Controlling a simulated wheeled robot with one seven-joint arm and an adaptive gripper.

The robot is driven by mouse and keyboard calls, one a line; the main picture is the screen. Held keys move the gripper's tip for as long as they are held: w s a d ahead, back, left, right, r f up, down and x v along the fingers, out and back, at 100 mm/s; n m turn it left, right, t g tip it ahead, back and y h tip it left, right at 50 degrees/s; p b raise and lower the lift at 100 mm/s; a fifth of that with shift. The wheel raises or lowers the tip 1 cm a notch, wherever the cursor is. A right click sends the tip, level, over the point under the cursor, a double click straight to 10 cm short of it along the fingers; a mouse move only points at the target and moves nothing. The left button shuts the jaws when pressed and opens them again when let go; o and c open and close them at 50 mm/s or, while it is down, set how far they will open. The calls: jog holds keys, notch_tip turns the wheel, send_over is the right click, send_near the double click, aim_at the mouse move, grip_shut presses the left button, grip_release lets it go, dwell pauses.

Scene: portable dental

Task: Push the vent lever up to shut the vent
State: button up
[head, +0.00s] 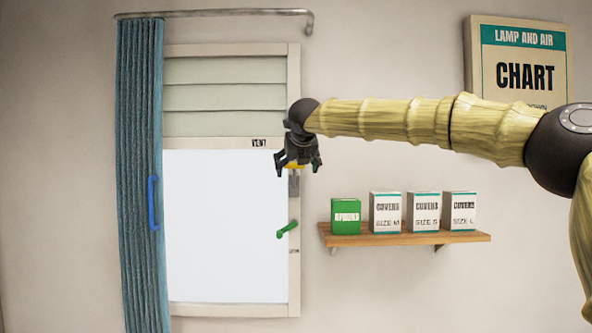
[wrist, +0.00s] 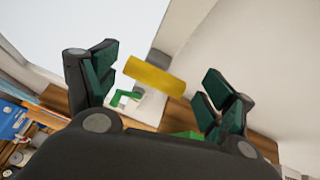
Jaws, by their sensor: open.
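The vent lever shows a yellow grip (head: 296,166) over a grey metal part (head: 294,184) on the right side of the window frame, just below the VENT label (head: 259,143). The vent slats (head: 225,97) fill the top of the window. My gripper (head: 299,169) is open, pointing down at the lever, and partly hides it in the head view. In the wrist view the yellow grip (wrist: 155,76) lies between the spread fingers, with visible space on both sides. I cannot tell whether anything touches it.
A green window handle (head: 287,229) sits lower on the same frame. A wooden shelf (head: 350,240) with a green box (head: 346,216) and several white cover boxes stands to the right. A blue curtain (head: 140,200) hangs at the left. A chart (head: 524,75) hangs at the upper right.

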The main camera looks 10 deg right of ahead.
jog(key=d+v, duration=0.1)
jog(key=v, duration=0.9)
jog(key=shift+s+a+r, duration=0.15)
jog(key=shift+s+a, duration=0.15)
jog(key=shift+a, duration=0.2)
